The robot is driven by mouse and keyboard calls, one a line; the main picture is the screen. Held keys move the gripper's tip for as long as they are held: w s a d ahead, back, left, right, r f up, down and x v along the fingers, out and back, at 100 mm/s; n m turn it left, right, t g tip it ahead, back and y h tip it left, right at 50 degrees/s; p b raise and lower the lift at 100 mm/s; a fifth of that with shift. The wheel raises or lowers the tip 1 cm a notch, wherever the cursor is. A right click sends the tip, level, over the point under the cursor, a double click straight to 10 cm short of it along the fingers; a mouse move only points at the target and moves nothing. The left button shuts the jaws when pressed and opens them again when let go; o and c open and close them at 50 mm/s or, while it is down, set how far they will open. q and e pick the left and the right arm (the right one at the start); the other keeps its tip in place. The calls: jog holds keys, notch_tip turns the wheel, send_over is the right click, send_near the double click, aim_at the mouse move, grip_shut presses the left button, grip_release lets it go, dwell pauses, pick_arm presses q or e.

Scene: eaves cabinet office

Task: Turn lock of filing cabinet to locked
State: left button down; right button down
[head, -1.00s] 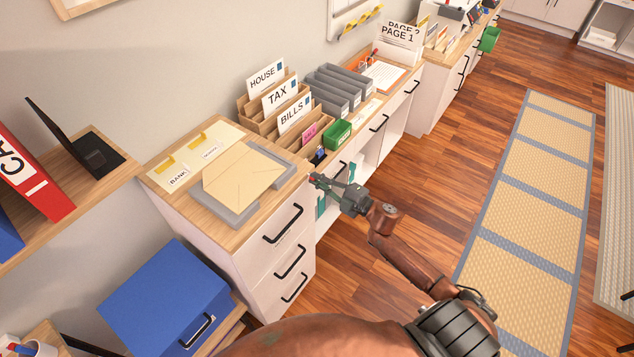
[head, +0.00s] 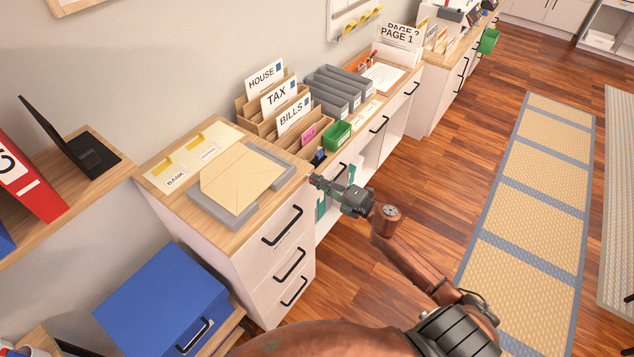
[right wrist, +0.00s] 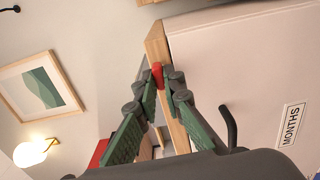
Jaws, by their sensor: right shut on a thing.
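The white filing cabinet (head: 255,277) with a wooden top and several black-handled drawers stands left of centre in the head view. Its pale front, with a MONTHS label, fills the right of the right wrist view (right wrist: 230,80). My right gripper (head: 316,181) is at the cabinet's top right front corner. In the right wrist view its fingertips (right wrist: 160,80) are closed around a small red piece (right wrist: 158,75) beside the wooden top edge. It looks like the lock's turning part; its angle and any markings are hidden by the fingers. My left gripper is not in view.
A grey tray with folders (head: 222,217) lies on the cabinet top. Wooden sorters (head: 255,110) and a green box (head: 337,134) stand just behind my gripper. A blue cabinet (head: 160,295) stands at lower left. The floor to the right is open, with a woven runner (head: 530,200).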

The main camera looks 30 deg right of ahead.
jog(key=shift+s+a+f, duration=0.1)
jog(key=shift+f, duration=0.05)
jog(key=c, duration=2)
grip_release()
jog(key=shift+c, duration=0.2)
jog(key=v, duration=1.2)
